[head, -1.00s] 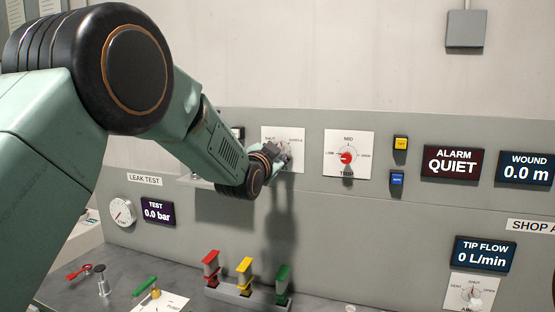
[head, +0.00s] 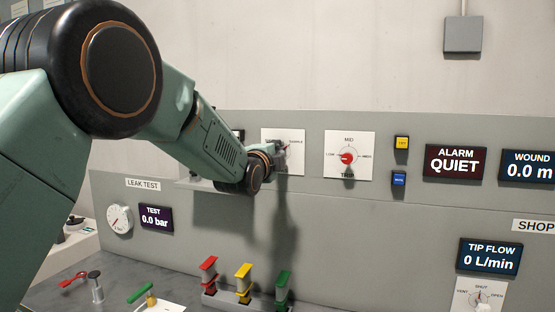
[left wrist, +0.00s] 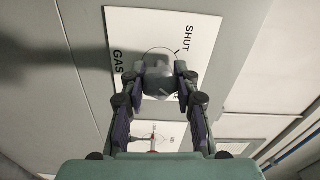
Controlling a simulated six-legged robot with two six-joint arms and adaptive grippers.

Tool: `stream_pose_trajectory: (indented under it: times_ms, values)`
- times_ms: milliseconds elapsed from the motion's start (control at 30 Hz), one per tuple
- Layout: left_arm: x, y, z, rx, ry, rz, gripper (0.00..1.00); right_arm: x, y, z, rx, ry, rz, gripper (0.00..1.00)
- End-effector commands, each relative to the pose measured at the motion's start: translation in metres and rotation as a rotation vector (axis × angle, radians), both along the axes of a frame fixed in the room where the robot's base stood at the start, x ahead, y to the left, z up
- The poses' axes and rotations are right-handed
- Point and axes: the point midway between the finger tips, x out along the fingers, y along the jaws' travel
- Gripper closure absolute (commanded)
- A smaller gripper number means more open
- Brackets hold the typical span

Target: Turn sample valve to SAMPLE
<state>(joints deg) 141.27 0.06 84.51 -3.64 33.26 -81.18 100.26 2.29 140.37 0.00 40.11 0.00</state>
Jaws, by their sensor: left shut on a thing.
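The sample valve is a grey knob (left wrist: 158,80) on a white plate (head: 297,165) on the grey wall panel. The left wrist view shows SHUT and GAS printed beside a dial circle; a third label is mostly hidden behind a finger. In the head view SAMPLE is at the plate's right. My left gripper (head: 281,151) reaches the plate from the left and covers most of the knob. In the left wrist view its two fingers (left wrist: 160,78) are shut on the knob from both sides. The knob's pointer cannot be made out clearly. My right gripper is out of view.
Right of the valve is a TRIM dial (head: 347,157) with a red knob, then yellow (head: 402,143) and blue (head: 399,179) buttons and an ALARM QUIET display (head: 455,161). Red (head: 208,264), yellow (head: 243,270) and green (head: 283,279) handles stand on the bench below.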

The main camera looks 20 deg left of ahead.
Motion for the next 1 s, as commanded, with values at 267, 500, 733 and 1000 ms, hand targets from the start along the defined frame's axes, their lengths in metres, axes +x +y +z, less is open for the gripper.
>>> stream_pose_trajectory:
  times_ms: [267,500,733,1000]
  values:
    - [0.0002,0.0002,0.0019,0.094,-0.007,0.000,1.00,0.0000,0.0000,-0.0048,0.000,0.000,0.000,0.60]
    - [0.0002,0.0002,0.0023,0.117,-0.008,0.000,1.00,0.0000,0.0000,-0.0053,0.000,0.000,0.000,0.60]
    - [0.0002,0.0002,0.0027,0.118,-0.009,0.001,1.00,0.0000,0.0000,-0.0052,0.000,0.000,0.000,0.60]
    - [0.0002,0.0002,0.0022,0.117,-0.008,0.000,0.54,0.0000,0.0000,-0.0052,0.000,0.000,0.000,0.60]
